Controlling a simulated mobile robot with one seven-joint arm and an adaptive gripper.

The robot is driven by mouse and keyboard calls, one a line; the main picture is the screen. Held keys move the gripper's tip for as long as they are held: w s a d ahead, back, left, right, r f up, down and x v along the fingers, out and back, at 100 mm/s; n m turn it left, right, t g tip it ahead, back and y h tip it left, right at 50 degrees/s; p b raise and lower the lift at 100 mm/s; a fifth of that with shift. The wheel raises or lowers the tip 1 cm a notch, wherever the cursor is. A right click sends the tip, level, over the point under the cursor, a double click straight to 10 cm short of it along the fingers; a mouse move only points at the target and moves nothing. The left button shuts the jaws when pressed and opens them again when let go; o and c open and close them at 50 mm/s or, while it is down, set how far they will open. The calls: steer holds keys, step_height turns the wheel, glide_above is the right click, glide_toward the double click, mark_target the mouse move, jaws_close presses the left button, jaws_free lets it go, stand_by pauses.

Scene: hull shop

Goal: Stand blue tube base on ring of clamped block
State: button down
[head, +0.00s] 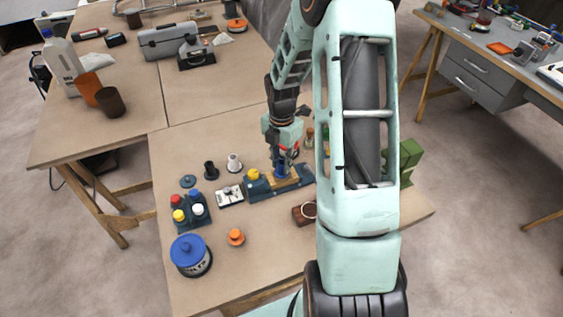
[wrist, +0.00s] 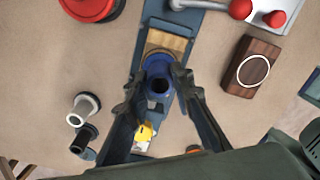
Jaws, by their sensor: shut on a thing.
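My gripper (wrist: 160,92) is shut on the blue tube base (wrist: 159,76), with one finger on each side of it. The tube base is upright, its dark opening facing the wrist camera. In the head view, my gripper (head: 283,160) holds the tube base (head: 281,172) over the pale wooden block (head: 268,182). That block, also in the wrist view (wrist: 170,40), is clamped in a dark blue vise (head: 262,193) with a yellow knob. The tube base covers the block's middle, so its ring is mostly hidden. I cannot tell whether base and block touch.
A dark brown block (wrist: 251,68) with a pale ring lies beside the vise. A black tube piece (head: 211,171) and a white one (head: 234,163) stand left of it.

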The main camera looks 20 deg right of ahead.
steer(key=shift+f+b, duration=0.4)
steer(key=shift+f, duration=0.2)
stand_by(0.3)
steer(key=c, duration=2)
jaws_free()
steer(key=shift+o, duration=0.2)
step_height(320, 180, up, 11)
steer(key=p, duration=0.8)
